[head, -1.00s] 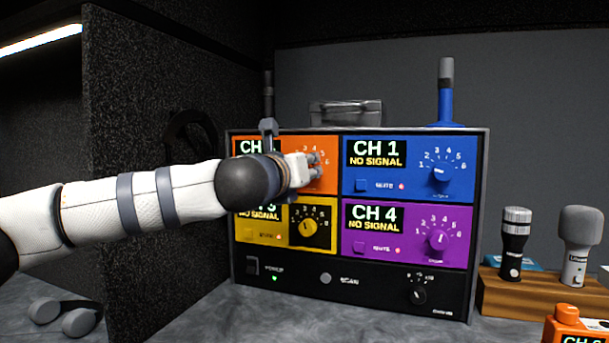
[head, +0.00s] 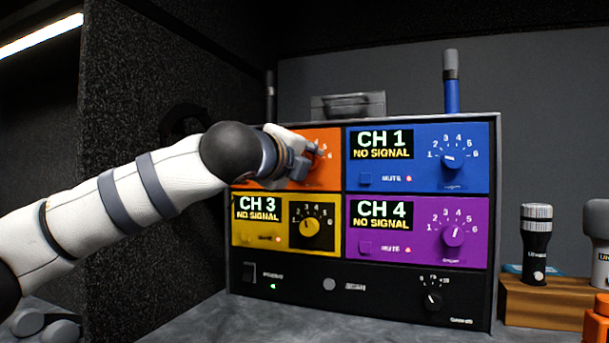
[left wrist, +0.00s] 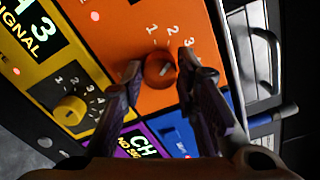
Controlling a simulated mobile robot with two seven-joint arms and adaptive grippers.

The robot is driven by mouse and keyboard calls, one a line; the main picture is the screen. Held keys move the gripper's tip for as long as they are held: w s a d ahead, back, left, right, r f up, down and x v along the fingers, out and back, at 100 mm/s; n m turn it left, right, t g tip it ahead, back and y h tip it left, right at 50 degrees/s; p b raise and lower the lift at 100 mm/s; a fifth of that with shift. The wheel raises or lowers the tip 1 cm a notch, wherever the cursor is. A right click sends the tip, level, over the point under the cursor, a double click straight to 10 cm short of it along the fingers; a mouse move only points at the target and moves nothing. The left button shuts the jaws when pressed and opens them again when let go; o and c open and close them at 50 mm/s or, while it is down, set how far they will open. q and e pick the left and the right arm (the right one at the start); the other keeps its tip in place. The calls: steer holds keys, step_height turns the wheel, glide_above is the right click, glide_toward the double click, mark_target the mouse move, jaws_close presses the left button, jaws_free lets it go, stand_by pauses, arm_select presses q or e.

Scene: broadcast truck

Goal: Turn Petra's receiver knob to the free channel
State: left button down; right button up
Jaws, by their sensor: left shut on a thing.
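A receiver rack (head: 390,290) shows four coloured panels: orange (head: 318,138), blue CH 1 (head: 480,175), yellow CH 3 (head: 241,223) and purple CH 4 (head: 478,250). CH 1, CH 3 and CH 4 read NO SIGNAL. My left gripper (head: 312,158) is at the orange panel and hides its display and knob in the head view. In the left wrist view, the left gripper (left wrist: 160,66) is shut on the orange knob (left wrist: 157,72), fingers on either side. Its numbers 1, 2 and 3 show; I cannot tell its setting. My right gripper is not in view.
The yellow knob (head: 309,227) sits just below my gripper. A dark partition (head: 120,130) stands left of the rack. Microphones stand in a wooden holder (head: 545,300) at right, near an orange device (head: 596,325). A blue-based antenna (head: 451,95) rises behind the rack.

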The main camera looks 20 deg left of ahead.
arm_select(q)
steer(key=shift+f+n+b, duration=0.1)
steer(key=shift+n+b, duration=1)
steer(key=shift+n, duration=0.3)
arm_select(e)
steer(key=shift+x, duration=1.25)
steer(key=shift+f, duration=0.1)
arm_select(q)
steer(key=c, duration=1.2)
jaws_free()
steer(key=shift+c, duration=0.2)
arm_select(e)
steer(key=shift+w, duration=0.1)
arm_select(q)
steer(key=s, duration=1.2)
steer(key=shift+a, duration=0.15)
